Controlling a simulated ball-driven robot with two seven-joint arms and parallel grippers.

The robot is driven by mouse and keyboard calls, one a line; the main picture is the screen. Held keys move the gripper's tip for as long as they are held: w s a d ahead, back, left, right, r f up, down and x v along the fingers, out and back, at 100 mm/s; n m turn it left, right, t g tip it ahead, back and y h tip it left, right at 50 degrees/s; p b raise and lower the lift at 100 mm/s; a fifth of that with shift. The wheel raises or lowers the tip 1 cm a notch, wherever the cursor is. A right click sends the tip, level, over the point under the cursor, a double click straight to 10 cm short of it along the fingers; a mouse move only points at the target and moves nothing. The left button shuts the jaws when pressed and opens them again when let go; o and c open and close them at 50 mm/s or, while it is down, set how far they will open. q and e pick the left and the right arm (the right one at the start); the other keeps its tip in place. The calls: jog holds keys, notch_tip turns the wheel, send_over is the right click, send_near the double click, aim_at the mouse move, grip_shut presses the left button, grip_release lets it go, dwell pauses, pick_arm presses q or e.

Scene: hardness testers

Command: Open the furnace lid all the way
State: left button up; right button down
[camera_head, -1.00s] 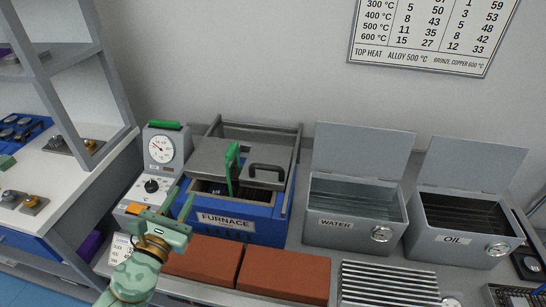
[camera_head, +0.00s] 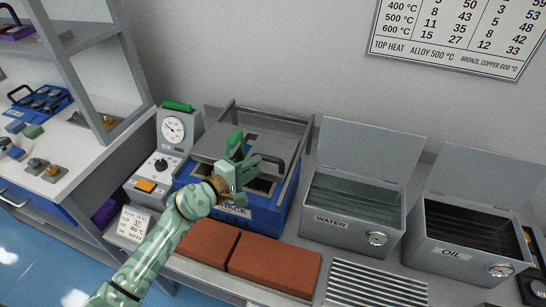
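The blue furnace (camera_head: 185,186) stands on the bench, its front label partly covered by my arm. My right gripper is not in view.
Grey water (camera_head: 327,232) and oil (camera_head: 440,254) tanks with raised lids stand to the right. Red bricks (camera_head: 275,265) lie before the furnace, beside a slatted rack (camera_head: 375,290). A gauge unit (camera_head: 170,150) stands left. Metal rails frame the furnace top.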

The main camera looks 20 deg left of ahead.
aim_at(265, 160)
pick_arm(q)
jog(key=b+x, duration=0.1)
jog(key=x, duration=0.6)
jog(key=shift+f+b, duration=0.15)
jog(key=shift+b, duration=0.2)
jog(key=shift+w+d, duration=0.15)
jog(key=shift+w, duration=0.25)
grip_shut()
